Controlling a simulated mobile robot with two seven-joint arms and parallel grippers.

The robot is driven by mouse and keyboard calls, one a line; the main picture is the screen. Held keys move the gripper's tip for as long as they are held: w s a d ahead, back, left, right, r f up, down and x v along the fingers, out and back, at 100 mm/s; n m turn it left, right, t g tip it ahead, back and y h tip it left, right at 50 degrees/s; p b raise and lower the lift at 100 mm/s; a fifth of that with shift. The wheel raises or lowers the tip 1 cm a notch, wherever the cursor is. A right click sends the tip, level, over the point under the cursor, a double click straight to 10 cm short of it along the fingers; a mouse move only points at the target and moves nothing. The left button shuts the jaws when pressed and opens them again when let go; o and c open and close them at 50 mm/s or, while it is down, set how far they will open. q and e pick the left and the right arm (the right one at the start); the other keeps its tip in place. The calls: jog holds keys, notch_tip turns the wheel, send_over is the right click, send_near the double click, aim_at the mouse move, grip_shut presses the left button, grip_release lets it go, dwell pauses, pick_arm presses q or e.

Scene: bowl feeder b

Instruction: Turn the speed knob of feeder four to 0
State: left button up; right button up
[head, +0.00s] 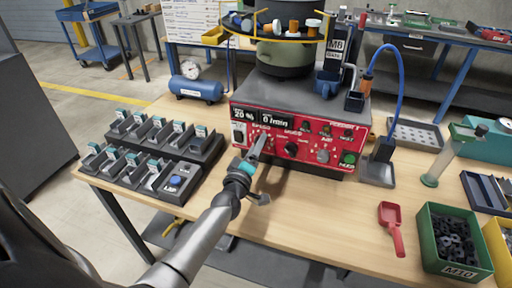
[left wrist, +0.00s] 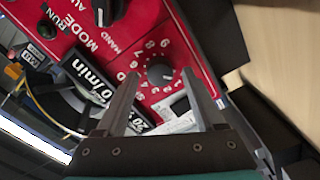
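The feeder's red control panel (head: 318,142) faces me below the bowl, with a display (head: 262,117) reading 20 % and 0 /min. My left gripper (head: 259,143) is in front of the panel's left part and hides the knob behind it. In the left wrist view, the dark round speed knob (left wrist: 160,74) sits inside a ring of white numbers. The fingers of my left gripper (left wrist: 162,76) are open, one on each side of the knob, with gaps showing. Whether the tips reach its depth is unclear. My right gripper is not in view.
A black mode knob (left wrist: 112,8) is close by on the panel. Small part trays (head: 150,150) stand left of the feeder. A red scoop (head: 392,225) and a green M10 bin (head: 452,245) are at right. The table front (head: 300,215) is clear.

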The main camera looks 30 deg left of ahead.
pick_arm(q)
jog(key=p+v, duration=0.2)
jog(key=v, duration=1.3)
jog(key=shift+d, duration=0.15)
